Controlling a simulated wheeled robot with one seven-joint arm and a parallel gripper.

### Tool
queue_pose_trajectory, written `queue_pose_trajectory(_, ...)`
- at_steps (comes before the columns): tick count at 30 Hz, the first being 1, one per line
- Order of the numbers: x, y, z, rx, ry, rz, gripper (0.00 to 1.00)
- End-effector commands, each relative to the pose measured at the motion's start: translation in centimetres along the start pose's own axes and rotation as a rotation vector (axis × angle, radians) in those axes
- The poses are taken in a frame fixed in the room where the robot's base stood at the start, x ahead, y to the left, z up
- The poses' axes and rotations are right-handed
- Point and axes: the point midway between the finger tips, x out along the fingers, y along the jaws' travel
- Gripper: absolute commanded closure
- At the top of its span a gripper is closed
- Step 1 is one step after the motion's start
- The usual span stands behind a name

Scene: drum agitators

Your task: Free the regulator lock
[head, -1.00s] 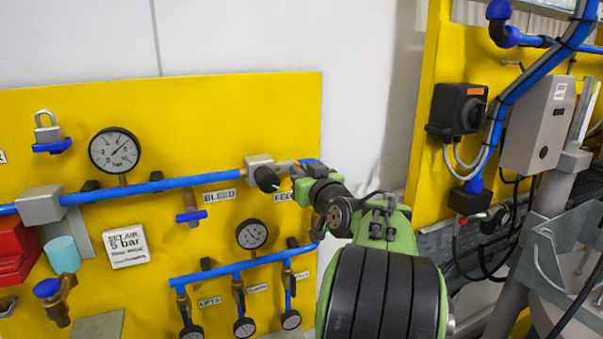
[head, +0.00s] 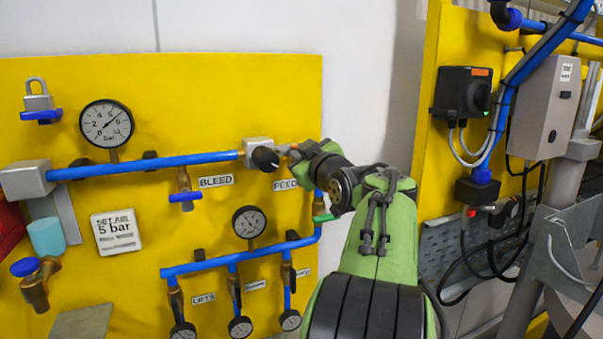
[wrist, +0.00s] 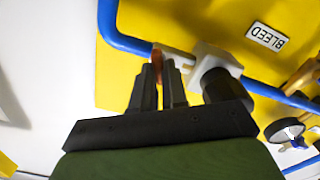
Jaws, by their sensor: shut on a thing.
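The regulator is a pale grey block (head: 258,145) with a black knob (head: 265,159), at the right end of the upper blue pipe. In the wrist view the grey block (wrist: 209,56) and black knob (wrist: 222,86) are just right of my fingers. A small orange-brown piece (wrist: 157,62) stands between my fingertips; it looks like the lock part, but its shape is mostly hidden. My gripper (head: 294,151) is at the block's right side and shut on this piece. The wrist view shows my gripper (wrist: 160,77) with its two dark fingers close together.
The yellow panel (head: 290,85) carries a large gauge (head: 106,124), a small gauge (head: 249,222), a BLEED valve (head: 184,190) and a padlock (head: 38,96). The lower blue pipe (head: 215,264) runs beneath. A grey box (head: 545,105) and cables are at right.

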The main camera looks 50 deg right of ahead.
Motion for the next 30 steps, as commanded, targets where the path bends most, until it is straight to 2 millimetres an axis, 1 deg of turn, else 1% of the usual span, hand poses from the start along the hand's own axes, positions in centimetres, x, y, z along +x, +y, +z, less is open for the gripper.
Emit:
queue_pose_trajectory(1,0.02,-0.34,0.43,-0.044,0.003,0.000,1.00)
queue_pose_trajectory(21,0.05,-0.45,0.35,-0.676,0.000,-0.003,1.00)
queue_pose_trajectory(30,0.06,-0.46,0.34,-0.905,-0.001,-0.004,1.00)
